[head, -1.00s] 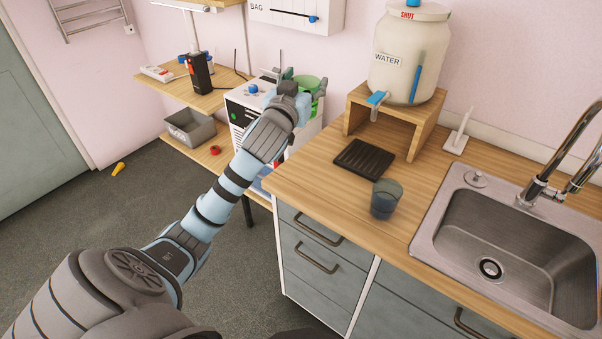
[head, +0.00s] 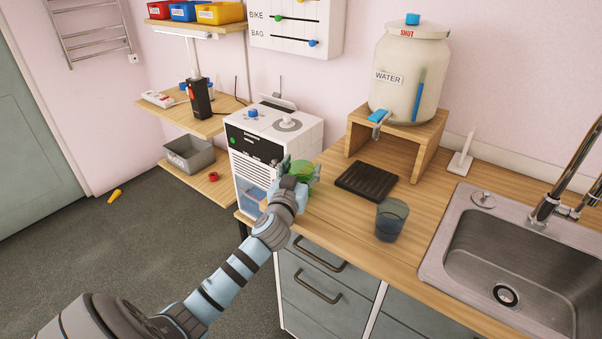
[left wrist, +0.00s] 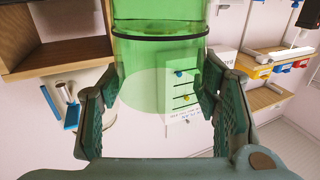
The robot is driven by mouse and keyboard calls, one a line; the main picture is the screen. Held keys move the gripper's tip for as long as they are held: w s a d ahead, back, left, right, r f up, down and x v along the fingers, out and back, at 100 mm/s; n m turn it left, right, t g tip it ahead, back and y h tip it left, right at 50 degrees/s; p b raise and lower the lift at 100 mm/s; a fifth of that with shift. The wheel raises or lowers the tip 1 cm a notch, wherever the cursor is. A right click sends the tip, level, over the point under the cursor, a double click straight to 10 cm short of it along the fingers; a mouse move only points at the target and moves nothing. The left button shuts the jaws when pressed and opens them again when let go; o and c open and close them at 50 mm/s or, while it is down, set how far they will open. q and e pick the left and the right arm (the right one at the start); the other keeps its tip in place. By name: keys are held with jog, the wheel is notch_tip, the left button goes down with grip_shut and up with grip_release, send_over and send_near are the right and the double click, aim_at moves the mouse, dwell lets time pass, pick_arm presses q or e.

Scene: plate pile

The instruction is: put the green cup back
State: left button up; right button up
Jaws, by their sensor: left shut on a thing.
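The green cup (head: 303,169) is translucent and sits in my left gripper (head: 293,178) at the left end of the wooden counter, partly hidden by the gripper. In the left wrist view the green cup (left wrist: 160,62) stands between the two fingers, which are shut on it, with a dark band around it. I cannot tell whether its base touches the counter. My right gripper is not in view.
A black ribbed mat (head: 366,182) and a grey-blue cup (head: 390,221) lie to the right on the counter (head: 335,225). The water jar (head: 408,75) stands on a wooden stand (head: 425,140). The sink (head: 470,275) is at right, a white machine (head: 300,138) at left.

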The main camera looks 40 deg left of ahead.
pick_arm(q)
jog(key=shift+r, duration=0.1)
jog(key=o, duration=1.1)
jog(key=shift+c, duration=0.2)
jog(key=shift+o, duration=1.4)
jog(key=v, duration=1.2)
